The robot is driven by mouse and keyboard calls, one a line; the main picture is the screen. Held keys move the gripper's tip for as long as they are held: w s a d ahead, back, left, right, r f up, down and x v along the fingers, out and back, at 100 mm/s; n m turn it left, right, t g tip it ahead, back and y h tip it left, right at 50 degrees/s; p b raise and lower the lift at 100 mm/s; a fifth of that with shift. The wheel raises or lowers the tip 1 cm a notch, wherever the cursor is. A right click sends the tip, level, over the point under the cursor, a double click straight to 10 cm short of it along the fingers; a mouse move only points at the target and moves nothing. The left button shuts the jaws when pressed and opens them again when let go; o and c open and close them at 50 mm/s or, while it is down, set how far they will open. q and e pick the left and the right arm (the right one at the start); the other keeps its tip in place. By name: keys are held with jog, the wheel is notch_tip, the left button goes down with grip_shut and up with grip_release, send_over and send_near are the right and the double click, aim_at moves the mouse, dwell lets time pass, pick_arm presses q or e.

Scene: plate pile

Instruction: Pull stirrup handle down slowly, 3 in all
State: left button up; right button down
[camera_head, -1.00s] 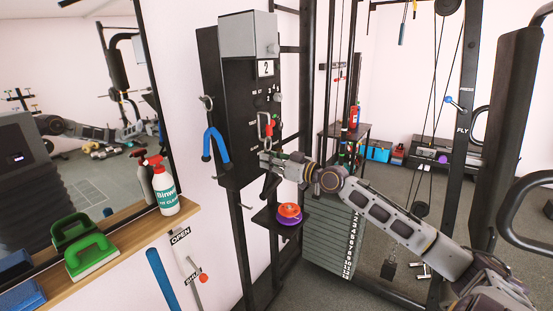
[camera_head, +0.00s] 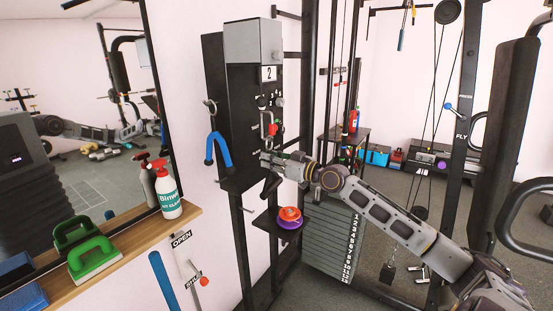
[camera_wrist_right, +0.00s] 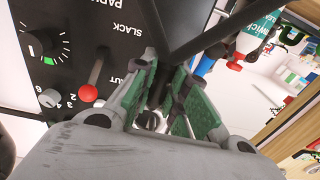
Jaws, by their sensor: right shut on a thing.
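My right gripper (camera_head: 266,158) is at the lower front of a tall black box (camera_head: 238,130) with a grey top and a "2" label (camera_head: 268,73). In the right wrist view its green-padded jaws (camera_wrist_right: 165,95) are shut on a dark bar (camera_wrist_right: 158,82), which I take to be the stirrup handle; it also shows below the jaws in the head view (camera_head: 270,186). Dark straight pieces spread upward from it in the wrist view. Most of the handle is hidden by the jaws. My left gripper is not in view.
A blue U-shaped handle (camera_head: 218,150) hangs on the box's left side. A red-knobbed lever (camera_wrist_right: 89,92) and dial (camera_wrist_right: 42,45) are beside the jaws. An orange-and-purple item (camera_head: 289,217) sits on a small shelf below. A weight stack (camera_head: 330,240) stands under my right arm.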

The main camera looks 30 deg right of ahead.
aim_at(269, 151)
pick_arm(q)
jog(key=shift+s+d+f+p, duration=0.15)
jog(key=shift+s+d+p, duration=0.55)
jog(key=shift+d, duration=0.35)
pick_arm(e)
jog(key=shift+w+a+r, duration=0.35)
jog(key=shift+w+a, duration=0.05)
jog(key=shift+a, duration=0.15)
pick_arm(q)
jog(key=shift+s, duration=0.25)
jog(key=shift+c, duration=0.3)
pick_arm(e)
jog(key=shift+r, duration=0.15)
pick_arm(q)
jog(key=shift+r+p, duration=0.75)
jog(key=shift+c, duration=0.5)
pick_arm(e)
jog(key=shift+a+r, duration=0.2)
jog(key=shift+r, duration=1)
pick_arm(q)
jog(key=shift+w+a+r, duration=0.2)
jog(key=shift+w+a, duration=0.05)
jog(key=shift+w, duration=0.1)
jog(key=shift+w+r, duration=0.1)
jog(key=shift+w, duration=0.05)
pick_arm(e)
jog(key=shift+r, duration=0.1)
